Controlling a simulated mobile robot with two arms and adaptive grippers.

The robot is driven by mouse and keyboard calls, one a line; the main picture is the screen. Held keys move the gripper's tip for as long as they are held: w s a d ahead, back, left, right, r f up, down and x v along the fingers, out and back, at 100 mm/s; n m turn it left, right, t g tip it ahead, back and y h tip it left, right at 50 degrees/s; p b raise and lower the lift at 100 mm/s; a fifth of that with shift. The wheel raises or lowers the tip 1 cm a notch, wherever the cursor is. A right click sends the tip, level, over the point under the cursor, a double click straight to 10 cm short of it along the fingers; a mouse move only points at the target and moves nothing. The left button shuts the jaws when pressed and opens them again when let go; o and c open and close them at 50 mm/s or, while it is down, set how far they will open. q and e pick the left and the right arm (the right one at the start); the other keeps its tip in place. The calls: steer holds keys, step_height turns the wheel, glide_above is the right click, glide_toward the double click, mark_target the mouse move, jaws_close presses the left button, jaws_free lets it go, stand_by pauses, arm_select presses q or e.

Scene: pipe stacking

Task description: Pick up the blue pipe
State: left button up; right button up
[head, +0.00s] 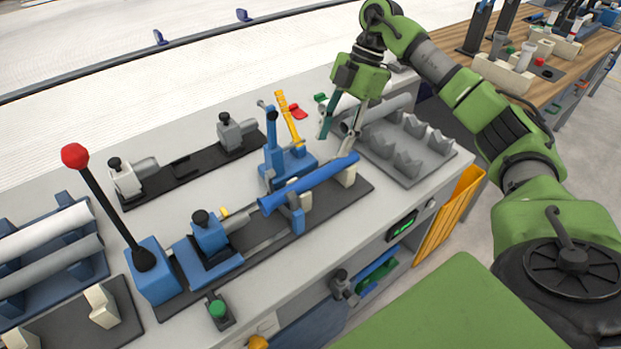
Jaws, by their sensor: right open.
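The blue pipe (308,184) lies slanted across the blue and black bench fixture, with its far right end over a cream block (345,175). A blue clamp piece (291,213) stands beside its near side. My right gripper (335,142) points down near the pipe's far right end. Its fingers are apart, with no pipe seen held between them. One fingertip shows close to the pipe's end; I cannot tell whether it touches. My left gripper is not in view.
A grey notched rack (408,150) with a grey pipe (378,109) lies behind the right gripper. A red-knobbed lever (75,156), an upright blue clamp (271,140) and a yellow handle (289,118) rise above the bench. Grey pipes (50,262) lie at left.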

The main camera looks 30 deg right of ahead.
mark_target(315, 174)
steer(key=x, duration=0.3)
steer(key=shift+w+a+f, duration=0.15)
steer(key=shift+f, duration=0.2)
steer(key=x, duration=0.3)
steer(key=shift+w+a+r+p, duration=0.1)
steer(key=shift+w+a+p, duration=0.1)
steer(key=shift+p, duration=0.2)
steer(key=x, duration=0.3)
steer(key=shift+w+a+f+p, duration=0.1)
steer(key=shift+w+f+p, duration=0.15)
steer(key=shift+w+p, duration=0.05)
steer(key=shift+f, duration=0.2)
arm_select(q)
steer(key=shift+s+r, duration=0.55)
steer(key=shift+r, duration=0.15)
arm_select(e)
jaws_close()
